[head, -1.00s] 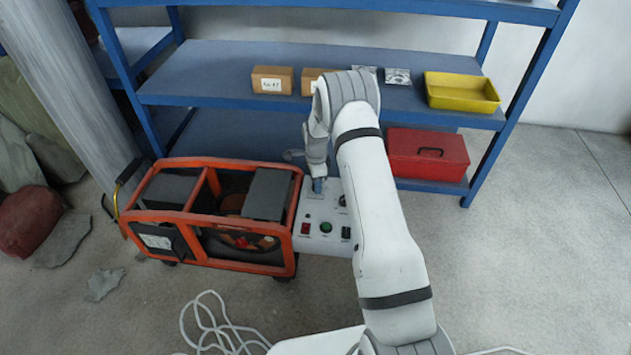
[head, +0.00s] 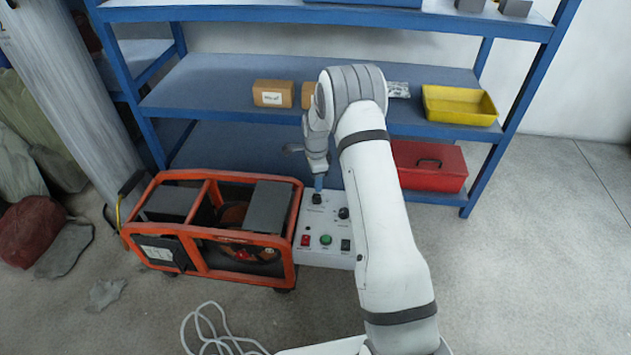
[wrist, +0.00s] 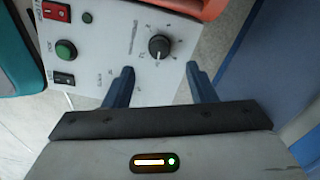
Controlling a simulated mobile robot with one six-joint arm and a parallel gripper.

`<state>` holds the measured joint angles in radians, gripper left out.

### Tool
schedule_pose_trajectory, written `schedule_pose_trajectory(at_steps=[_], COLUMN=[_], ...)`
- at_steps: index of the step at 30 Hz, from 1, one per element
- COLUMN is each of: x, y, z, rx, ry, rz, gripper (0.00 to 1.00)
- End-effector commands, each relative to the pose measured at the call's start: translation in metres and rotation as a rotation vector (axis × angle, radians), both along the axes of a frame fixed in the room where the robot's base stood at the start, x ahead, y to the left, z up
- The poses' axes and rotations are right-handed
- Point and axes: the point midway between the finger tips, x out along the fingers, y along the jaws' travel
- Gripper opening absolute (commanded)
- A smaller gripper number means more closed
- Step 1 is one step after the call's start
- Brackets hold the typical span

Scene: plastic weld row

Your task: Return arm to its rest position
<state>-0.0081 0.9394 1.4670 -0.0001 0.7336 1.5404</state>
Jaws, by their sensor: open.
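My gripper (head: 318,183) is open and empty, just off the white control panel (head: 328,258) at the right end of the orange-framed machine (head: 215,228). In the wrist view its two blue fingers (wrist: 160,70) stand apart, with a black knob (wrist: 159,46) showing beyond and between their tips. The fingers look clear of this knob, which also shows below the gripper in the head view (head: 316,199). The panel also carries a red switch (wrist: 56,11), a green button (wrist: 65,50) and a black switch (wrist: 63,79). My white arm reaches up from the bottom right and bends down to the panel.
Blue shelving (head: 215,82) stands close behind the arm. It holds cardboard boxes (head: 272,93), a yellow bin (head: 460,105) and a red toolbox (head: 428,166). A white cable (head: 222,335) lies on the floor in front. The floor (head: 545,260) at right is clear.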

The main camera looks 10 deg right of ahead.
Motion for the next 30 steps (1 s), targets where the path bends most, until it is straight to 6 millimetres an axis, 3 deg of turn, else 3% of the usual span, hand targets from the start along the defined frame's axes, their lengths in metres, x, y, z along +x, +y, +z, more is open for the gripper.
schedule_pose_trajectory(at_steps=[11,14,17,20,24,30], x=[0.0,-0.001,-0.006,-0.019,-0.051,-0.109], y=[0.0,0.0,0.0,-0.001,-0.002,-0.004], z=[0.0,0.01,0.044,0.101,0.19,0.299], rx=[0.0,0.0,-0.001,-0.003,-0.01,-0.028], ry=[0.0,-0.004,-0.015,-0.032,-0.056,-0.089], rz=[0.0,0.012,0.062,0.159,0.336,0.59], gripper=[0.51,0.51,0.51,0.51,0.51,0.51])
